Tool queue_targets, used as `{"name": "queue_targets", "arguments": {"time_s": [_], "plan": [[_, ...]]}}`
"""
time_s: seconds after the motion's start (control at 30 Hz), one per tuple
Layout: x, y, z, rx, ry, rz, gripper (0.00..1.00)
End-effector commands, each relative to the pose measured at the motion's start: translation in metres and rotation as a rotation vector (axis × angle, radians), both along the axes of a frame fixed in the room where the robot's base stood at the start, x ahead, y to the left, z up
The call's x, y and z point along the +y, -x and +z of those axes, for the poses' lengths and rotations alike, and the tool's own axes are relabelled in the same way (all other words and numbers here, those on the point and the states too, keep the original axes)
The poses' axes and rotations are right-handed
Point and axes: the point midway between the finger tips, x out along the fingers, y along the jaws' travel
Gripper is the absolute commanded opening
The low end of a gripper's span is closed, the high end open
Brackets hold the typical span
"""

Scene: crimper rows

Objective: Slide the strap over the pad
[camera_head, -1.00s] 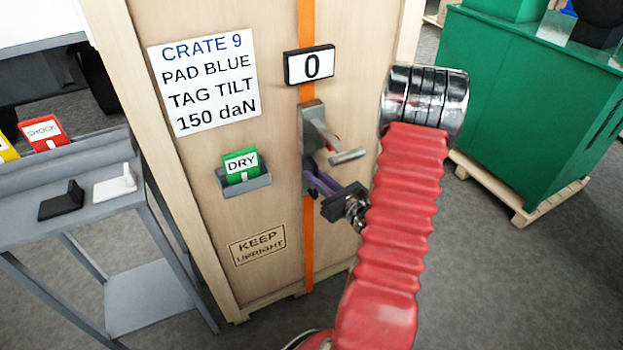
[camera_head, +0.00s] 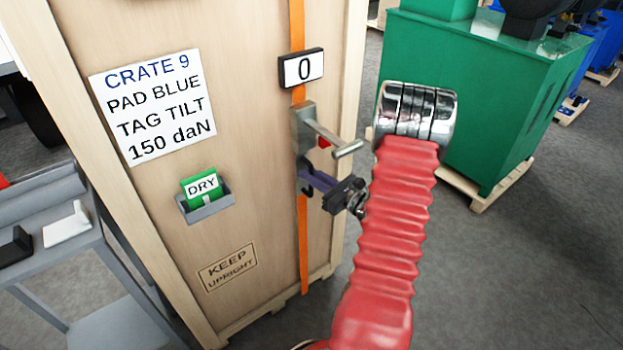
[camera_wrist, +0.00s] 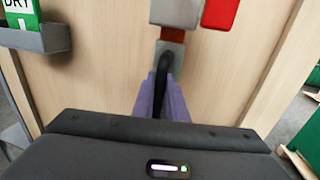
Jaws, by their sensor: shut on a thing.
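The orange strap (camera_head: 303,240) runs vertically down the face of the wooden crate (camera_head: 255,130). A grey metal tensioner (camera_head: 306,130) with a projecting handle and a red part sits on it. My gripper (camera_head: 312,177) has purple fingers and is just below the tensioner, in front of the strap. In the wrist view, its fingers are shut on a black hook-like piece (camera_wrist: 162,68) that hangs below a grey block (camera_wrist: 170,52). The hook's lower part is hidden between the fingers. No blue pad shows on the crate; the label (camera_head: 152,105) reads PAD BLUE.
A display reading 0 (camera_head: 302,68) is above the tensioner. A holder (camera_head: 206,206) with a green DRY card (camera_head: 200,186) is at left. A grey trolley (camera_head: 65,255) carries black and white angled pieces. A green machine (camera_head: 480,90) stands at right. Floor in front of it is clear.

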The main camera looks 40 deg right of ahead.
Motion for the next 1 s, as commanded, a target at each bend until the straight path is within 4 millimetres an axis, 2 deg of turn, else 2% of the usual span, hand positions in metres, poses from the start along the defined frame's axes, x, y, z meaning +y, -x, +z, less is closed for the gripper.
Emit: {"name": "queue_targets", "arguments": {"time_s": [0.4, 0.43, 0.7, 1.0], "plan": [[-0.0032, -0.0047, 0.0011, -0.001, 0.003, 0.009, 0.0], [-0.0034, -0.0048, 0.0012, -0.001, 0.003, 0.008, 0.13], [-0.0006, -0.0055, 0.0007, 0.0, 0.002, 0.014, 0.31], [0.0013, -0.0044, 0.0002, 0.0, 0.001, 0.018, 0.31]]}}
